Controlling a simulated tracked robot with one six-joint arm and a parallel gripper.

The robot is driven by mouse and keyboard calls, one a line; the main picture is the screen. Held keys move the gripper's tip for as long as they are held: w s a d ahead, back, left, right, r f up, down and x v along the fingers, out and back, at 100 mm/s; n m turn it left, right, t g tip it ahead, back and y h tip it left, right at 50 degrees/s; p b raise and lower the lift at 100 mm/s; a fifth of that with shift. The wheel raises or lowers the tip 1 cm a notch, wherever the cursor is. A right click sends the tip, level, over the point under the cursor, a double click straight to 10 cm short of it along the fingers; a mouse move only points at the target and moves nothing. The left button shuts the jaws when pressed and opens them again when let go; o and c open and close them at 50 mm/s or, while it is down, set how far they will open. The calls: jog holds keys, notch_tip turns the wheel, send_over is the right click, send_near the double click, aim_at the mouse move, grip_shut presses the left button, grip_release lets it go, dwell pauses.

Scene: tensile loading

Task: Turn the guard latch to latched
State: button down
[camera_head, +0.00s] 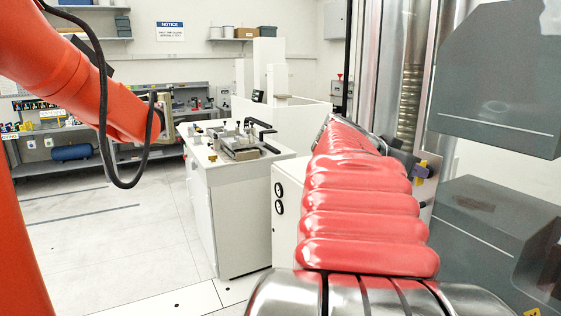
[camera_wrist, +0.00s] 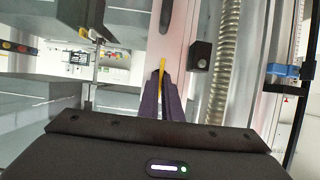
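A thin yellow handle (camera_wrist: 161,68), which looks like the guard latch, stands upright in the wrist view against a pale pink post. My gripper (camera_wrist: 161,82) has its two dark purple fingers close together on either side of it, with the yellow filling the narrow gap. In the head view the yellow part (camera_head: 421,170) shows just beyond the end of my red ribbed arm, beside a dark bluish block. My gripper is mostly hidden there behind my arm. The latch's mounting and exact angle are hard to make out.
A grey machine with two large blocks (camera_head: 496,95) stands close on the right, beside a threaded column (camera_head: 410,98). A white cabinet (camera_head: 238,205) with a fixture on top stands left of centre. An orange arm (camera_head: 75,85) reaches in from the left. Open floor (camera_head: 120,240) lies at lower left.

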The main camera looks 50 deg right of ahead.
jog(key=shift+w, duration=0.1)
dwell(0.3)
jog(key=shift+w+d+f+n+g, duration=0.1)
jog(key=shift+w+f+n+g, duration=0.15)
jog(key=shift+n+g, duration=1.5)
jog(key=shift+w+d+f+n+g, duration=0.2)
jog(key=shift+n+g, duration=0.6)
jog(key=shift+n, duration=2)
jog(key=shift+w+f+n+g, duration=0.3)
jog(key=shift+n+g, duration=0.95)
jog(key=shift+n, duration=1)
jog(key=shift+s, duration=0.1)
jog(key=shift+f, duration=0.1)
jog(key=c, duration=2)
grip_release()
